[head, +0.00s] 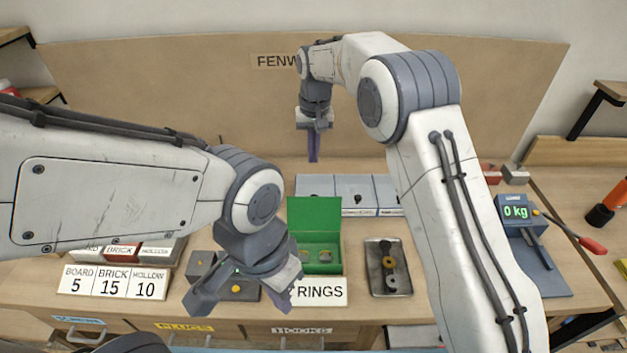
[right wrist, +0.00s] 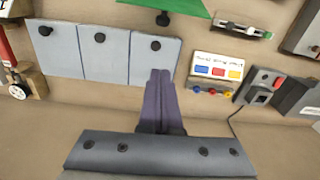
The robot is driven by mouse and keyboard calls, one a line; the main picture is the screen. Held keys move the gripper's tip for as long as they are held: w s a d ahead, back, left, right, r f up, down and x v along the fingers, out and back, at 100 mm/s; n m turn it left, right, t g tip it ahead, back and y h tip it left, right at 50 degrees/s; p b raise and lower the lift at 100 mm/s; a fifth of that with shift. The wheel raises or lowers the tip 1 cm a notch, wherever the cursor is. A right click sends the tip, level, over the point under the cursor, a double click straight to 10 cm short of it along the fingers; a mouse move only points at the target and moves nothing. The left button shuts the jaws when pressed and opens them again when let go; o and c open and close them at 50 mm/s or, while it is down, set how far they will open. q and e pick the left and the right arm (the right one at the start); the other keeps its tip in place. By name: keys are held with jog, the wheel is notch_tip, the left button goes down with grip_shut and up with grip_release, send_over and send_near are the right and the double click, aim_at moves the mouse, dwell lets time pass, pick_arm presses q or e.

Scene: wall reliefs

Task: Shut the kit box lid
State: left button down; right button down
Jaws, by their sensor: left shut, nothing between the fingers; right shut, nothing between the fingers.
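The green kit box (head: 318,268) stands mid-table behind a card reading RINGS. Its lid (head: 314,218) is open and stands up at the back; small gold-coloured parts show inside. A green edge, apparently the lid (right wrist: 150,5), shows at the top of the right wrist view. My right gripper (head: 313,158) is shut and empty, pointing down above and behind the lid, apart from it. Its closed fingers also show in the right wrist view (right wrist: 160,78). My left gripper (head: 283,298) is shut and empty in front of the box's left side, partly covering the view there.
A tan backboard (head: 190,100) closes off the rear.

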aim_at(314, 211)
notch_tip(314, 211, down, 9)
jog(key=p, duration=0.3)
jog(key=shift+w+a+f, duration=0.1)
jog(key=shift+f, duration=0.05)
jog(key=shift+s+p, duration=0.3)
jog(key=shift+s, duration=0.05)
jog(key=s, duration=0.1)
jog(key=s+p, duration=0.1)
jog(key=s, duration=0.1)
jog(key=shift+r, duration=0.35)
